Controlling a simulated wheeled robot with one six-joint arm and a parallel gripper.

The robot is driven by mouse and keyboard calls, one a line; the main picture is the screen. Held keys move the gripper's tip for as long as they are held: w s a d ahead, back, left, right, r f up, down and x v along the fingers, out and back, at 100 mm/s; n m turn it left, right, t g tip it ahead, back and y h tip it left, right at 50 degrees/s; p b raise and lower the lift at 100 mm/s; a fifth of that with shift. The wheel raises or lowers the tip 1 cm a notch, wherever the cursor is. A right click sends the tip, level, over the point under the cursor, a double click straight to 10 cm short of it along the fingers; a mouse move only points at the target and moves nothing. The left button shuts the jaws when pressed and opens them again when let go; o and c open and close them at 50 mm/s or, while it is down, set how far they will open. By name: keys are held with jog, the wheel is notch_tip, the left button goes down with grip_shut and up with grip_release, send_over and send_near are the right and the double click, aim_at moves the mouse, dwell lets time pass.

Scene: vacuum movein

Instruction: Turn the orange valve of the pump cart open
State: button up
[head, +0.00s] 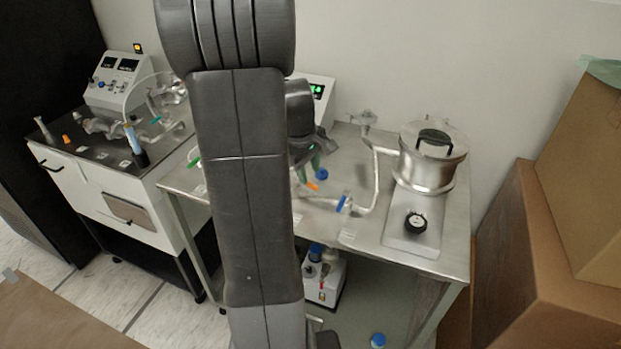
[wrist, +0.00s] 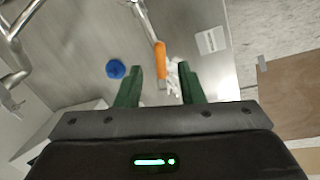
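The orange valve handle (wrist: 160,58) sits on a metal pipe fitting in the wrist view. Its long lever points toward my gripper. My gripper (wrist: 160,69) is open, with one green finger on each side of the lever's near end. There is a gap between the lever and each finger, and I cannot tell the height between them. In the head view, my gripper (head: 308,168) is partly hidden behind my arm, just above the orange handle (head: 312,186) on the steel-topped cart (head: 375,235).
A blue round knob (wrist: 115,69) lies left of the fingers. A blue-handled valve (head: 343,204) and a steel vessel (head: 428,160) stand to the right. Cardboard boxes (head: 560,265) crowd the right side. Another cart (head: 90,190) with glassware stands at left.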

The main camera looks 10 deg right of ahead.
aim_at(312, 185)
jog(key=shift+w+d+f, duration=0.1)
jog(key=shift+d+f, duration=0.05)
jog(key=shift+f, duration=0.85)
jog(key=shift+w+d+f, duration=0.1)
jog(key=shift+d+f, duration=0.05)
jog(key=shift+f, duration=0.85)
jog(key=shift+c, duration=0.4)
grip_shut()
